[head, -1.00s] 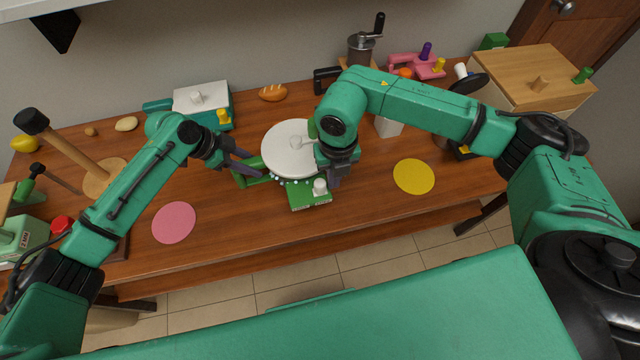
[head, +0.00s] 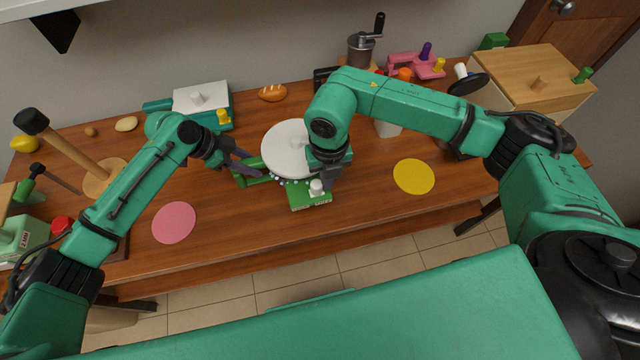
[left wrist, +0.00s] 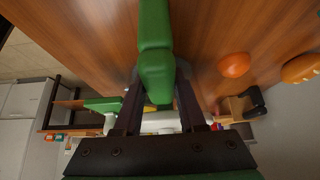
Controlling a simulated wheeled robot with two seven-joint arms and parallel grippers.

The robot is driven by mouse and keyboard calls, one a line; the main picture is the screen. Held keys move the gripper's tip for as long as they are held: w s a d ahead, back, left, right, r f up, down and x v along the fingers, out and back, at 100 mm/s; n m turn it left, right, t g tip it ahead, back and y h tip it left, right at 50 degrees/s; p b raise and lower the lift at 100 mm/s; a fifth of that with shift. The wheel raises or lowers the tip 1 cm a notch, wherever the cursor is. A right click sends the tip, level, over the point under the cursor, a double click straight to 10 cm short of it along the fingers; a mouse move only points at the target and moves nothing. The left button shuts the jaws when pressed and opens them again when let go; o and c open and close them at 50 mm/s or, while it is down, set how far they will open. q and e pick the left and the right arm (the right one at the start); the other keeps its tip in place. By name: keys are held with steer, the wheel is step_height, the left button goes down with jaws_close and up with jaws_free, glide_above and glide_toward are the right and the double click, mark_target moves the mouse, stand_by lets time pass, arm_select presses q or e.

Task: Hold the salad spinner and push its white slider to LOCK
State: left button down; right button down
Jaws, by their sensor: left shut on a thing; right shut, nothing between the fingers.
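The salad spinner (head: 288,143) has a round white lid and a green handle on its left. A green block (head: 312,202) at its front carries a white slider (head: 317,187); the lettering there is too small to read. My left gripper (head: 258,172) is shut on the green handle, which also shows between its fingers in the left wrist view (left wrist: 155,70). My right gripper (head: 328,186) is shut and empty, close at the right side of the slider. I cannot tell whether it touches. My right wrist hides the lid's right part.
A pink disc (head: 174,222) lies left and a yellow disc (head: 413,176) right on the wooden table. The table in front of the spinner is clear.

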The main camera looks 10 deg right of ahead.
mark_target(309, 195)
steer(key=shift+a, duration=1.35)
steer(key=shift+s+a, duration=0.1)
steer(key=shift+a, duration=0.65)
steer(key=shift+d, duration=0.7)
steer(key=shift+r, duration=3.5)
steer(key=c, duration=1.5)
jaws_free()
steer(key=shift+c, duration=0.2)
